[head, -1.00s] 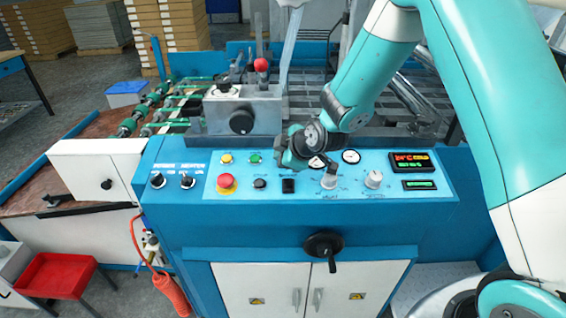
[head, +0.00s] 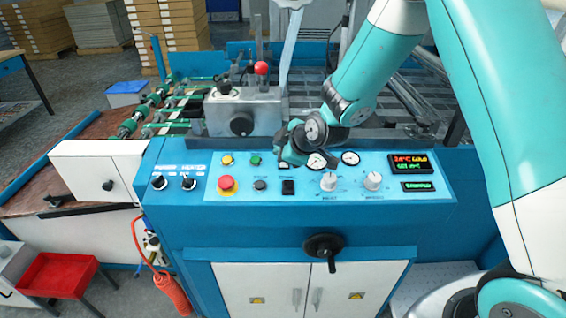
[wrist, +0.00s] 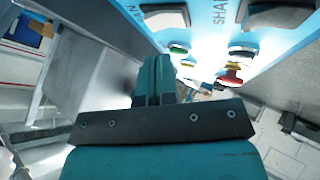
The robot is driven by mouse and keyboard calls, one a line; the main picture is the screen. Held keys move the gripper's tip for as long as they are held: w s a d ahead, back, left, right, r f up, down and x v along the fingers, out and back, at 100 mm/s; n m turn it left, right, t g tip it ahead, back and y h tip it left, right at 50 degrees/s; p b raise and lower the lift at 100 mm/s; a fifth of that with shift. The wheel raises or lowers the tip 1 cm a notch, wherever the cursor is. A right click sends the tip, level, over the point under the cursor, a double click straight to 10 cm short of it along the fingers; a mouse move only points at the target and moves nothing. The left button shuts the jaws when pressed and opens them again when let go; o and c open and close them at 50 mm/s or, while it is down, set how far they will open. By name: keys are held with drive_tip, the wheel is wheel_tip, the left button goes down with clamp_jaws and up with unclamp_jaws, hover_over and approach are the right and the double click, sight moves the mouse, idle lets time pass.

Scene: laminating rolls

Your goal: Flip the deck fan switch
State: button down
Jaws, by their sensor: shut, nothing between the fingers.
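My gripper (head: 284,152) is shut and empty, held over the top row of the blue control panel. In the wrist view my gripper (wrist: 154,78) shows its teal fingers together. A rocker switch (wrist: 165,16) lies beyond the fingertips, beside lettering ending in "AN", cut off by the frame edge. In the head view this switch (head: 284,165) is mostly hidden under my gripper. A second rocker switch (wrist: 275,15), beside lettering starting "SHA", is to its right; in the head view it is black and in the lower row. I cannot tell which way the fan switch is tipped.
A green button (head: 255,160), a yellow button (head: 227,159) and a red stop button (head: 227,184) sit left of my gripper. Two white knobs (head: 328,181) and gauges are to the right. A grey metal block with a red-topped lever (head: 261,68) stands behind.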

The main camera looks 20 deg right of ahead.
wheel_tip(320, 180, up, 5)
drive_tip(key=shift+f+p, duration=0.2)
drive_tip(key=shift+p, duration=1)
drive_tip(key=shift+s, duration=0.1)
drive_tip(key=s+a+r+m+g+y, duration=0.1)
drive_tip(key=s+a+r+m+g, duration=0.25)
drive_tip(key=s+r, duration=0.65)
drive_tip(key=s+r+m+g, duration=0.1)
drive_tip(key=s+r+g, duration=0.1)
drive_tip(key=s, duration=0.9)
drive_tip(key=s+r+m+g, duration=0.1)
drive_tip(key=s+m+g, duration=0.1)
drive_tip(key=s, duration=0.9)
drive_tip(key=shift+s+r+g, duration=0.25)
drive_tip(key=shift+r+g, duration=0.15)
drive_tip(key=shift+g, duration=0.15)
drive_tip(key=shift+a, duration=0.2)
